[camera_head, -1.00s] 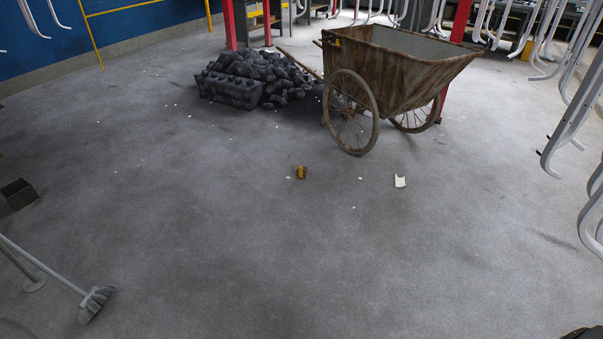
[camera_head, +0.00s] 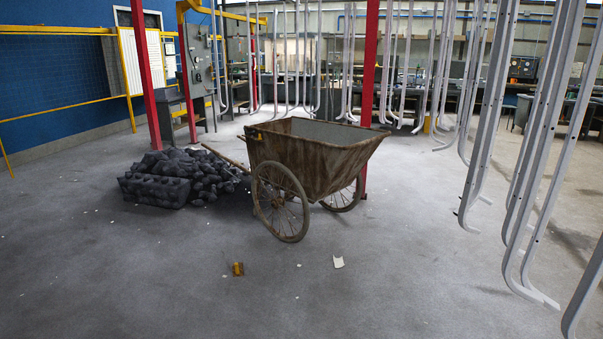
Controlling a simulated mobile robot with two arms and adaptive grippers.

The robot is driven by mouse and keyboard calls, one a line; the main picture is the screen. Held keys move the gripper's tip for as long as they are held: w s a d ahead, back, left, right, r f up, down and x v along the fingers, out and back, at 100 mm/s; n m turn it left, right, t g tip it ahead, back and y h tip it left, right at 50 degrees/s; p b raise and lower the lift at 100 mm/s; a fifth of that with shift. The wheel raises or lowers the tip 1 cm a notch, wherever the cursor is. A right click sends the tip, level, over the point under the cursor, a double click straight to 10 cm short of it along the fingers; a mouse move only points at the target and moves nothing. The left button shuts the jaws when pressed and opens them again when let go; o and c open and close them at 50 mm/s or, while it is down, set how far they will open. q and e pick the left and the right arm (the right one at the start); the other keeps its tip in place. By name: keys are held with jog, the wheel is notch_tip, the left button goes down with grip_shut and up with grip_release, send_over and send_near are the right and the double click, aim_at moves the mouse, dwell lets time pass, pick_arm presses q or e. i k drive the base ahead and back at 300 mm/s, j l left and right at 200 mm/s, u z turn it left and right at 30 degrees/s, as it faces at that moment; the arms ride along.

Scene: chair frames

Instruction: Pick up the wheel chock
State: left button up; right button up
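A small yellow-brown object (camera_head: 238,269), which may be the wheel chock, lies on the grey floor in the head view, in front of the cart and left of its near wheel. It is too small to make out its shape clearly. A rusty two-wheeled cart (camera_head: 312,165) stands behind it at the middle, its near wheel (camera_head: 281,202) apart from the object. Neither of my grippers shows in the view.
A dark rubble heap (camera_head: 180,178) lies left of the cart. A white scrap (camera_head: 338,262) lies on the floor. Bent pale chair frames (camera_head: 530,150) hang at the right. Red posts (camera_head: 146,80) stand behind. The front floor is mostly clear.

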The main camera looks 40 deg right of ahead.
aim_at(237, 268)
jog(key=i+l+z, duration=0.1)
jog(key=i+l, duration=0.95)
jog(key=i, duration=0.2)
jog(key=i+l+z, duration=0.15)
jog(key=i+l, duration=0.35)
jog(key=i, duration=0.15)
